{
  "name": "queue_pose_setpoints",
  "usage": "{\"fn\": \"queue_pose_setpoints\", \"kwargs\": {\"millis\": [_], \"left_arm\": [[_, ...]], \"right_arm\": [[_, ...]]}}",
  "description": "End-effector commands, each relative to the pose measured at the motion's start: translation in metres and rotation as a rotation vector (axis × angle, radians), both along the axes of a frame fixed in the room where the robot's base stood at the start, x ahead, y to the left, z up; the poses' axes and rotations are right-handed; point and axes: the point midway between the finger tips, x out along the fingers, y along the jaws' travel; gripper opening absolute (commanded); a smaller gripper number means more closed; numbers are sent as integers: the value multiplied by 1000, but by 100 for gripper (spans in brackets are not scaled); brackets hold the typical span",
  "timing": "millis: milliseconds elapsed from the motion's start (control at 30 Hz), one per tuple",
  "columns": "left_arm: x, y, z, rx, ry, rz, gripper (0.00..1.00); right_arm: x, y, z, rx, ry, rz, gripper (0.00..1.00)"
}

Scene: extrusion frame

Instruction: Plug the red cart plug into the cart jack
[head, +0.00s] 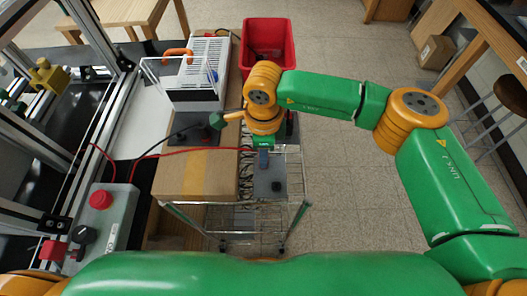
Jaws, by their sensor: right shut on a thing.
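My right gripper (263,162) points down over the dark grey panel on the wire cart (232,216). It is shut, and the red cable (185,152) runs from the control box to it. The red cart plug is hidden in or behind the fingers, so its exact pose cannot be told. A small dark round fitting (277,186) stands on the panel just right of and nearer than the fingertips; I cannot tell if it is the cart jack. My left gripper is not in view.
The grey control box (116,203) with a red button sits left. A black cable leads to a dark fitting (216,120). A red bin (267,35) stands behind.

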Motion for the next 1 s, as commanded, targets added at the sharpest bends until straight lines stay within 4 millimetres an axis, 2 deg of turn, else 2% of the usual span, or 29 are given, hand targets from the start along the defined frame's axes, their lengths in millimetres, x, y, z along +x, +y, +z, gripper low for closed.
{"fn": "queue_pose_setpoints", "kwargs": {"millis": [567,600,700,733,1000], "left_arm": [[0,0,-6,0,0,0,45],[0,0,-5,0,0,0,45],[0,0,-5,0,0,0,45],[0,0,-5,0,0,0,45],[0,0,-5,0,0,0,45]], "right_arm": [[0,0,-5,0,0,0,0],[0,0,-4,0,0,0,34],[0,0,-4,0,0,0,61],[0,0,-4,0,0,0,64],[0,0,-3,0,0,0,64]]}}
